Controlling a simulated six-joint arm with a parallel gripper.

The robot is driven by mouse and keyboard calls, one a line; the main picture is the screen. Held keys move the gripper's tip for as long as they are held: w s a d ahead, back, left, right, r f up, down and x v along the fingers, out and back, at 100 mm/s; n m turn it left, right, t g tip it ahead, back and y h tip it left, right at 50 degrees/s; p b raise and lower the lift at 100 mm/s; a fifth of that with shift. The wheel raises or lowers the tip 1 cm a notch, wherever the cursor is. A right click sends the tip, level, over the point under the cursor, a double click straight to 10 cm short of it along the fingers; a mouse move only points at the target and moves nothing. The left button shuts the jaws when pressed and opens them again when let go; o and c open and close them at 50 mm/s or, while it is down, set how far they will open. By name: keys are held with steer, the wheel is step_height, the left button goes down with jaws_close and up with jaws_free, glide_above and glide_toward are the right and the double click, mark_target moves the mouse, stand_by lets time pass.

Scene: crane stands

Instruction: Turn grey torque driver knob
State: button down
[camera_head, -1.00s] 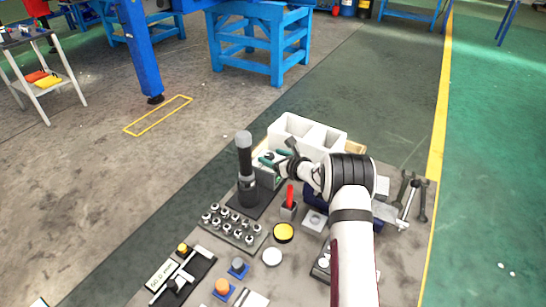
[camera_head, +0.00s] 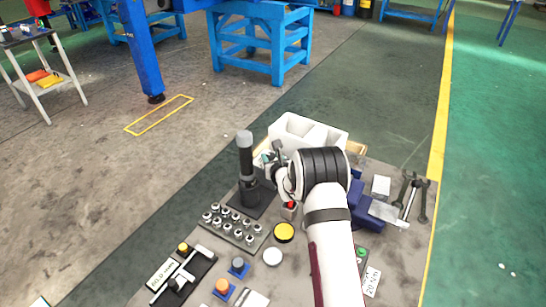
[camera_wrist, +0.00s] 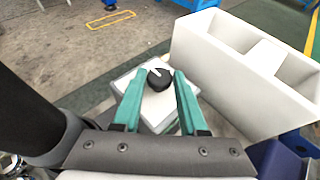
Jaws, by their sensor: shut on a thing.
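In the wrist view a round black knob (camera_wrist: 157,82) with a white pointer line sits on top of a pale grey box (camera_wrist: 150,113). The line points toward the upper left. My gripper (camera_wrist: 160,75) has its two teal fingers on either side of the knob and is shut on it. In the head view my gripper (camera_head: 268,159) is at the far side of the bench, and my arm hides the knob. A dark upright driver with a grey top (camera_head: 245,160) stands just left of it; a large dark cylinder (camera_wrist: 25,110) fills the wrist view's left edge.
A white divided bin (camera_head: 318,132) stands close behind my gripper; it shows at right in the wrist view (camera_wrist: 215,70). A rack of several metal sockets (camera_head: 233,225), a yellow button (camera_head: 284,232) and a blue vise (camera_head: 368,213) are nearer. Wrenches (camera_head: 412,195) lie at right.

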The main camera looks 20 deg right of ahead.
steer(key=shift+a+r+m+h, duration=0.1)
steer(key=shift+m+h, duration=0.3)
steer(key=shift+h, duration=0.1)
steer(key=shift+c, duration=2.2)
jaws_free()
steer(key=v, duration=1.5)
steer(key=shift+s+r, duration=0.15)
steer(key=shift+s, duration=0.2)
steer(key=shift+w, duration=0.1)
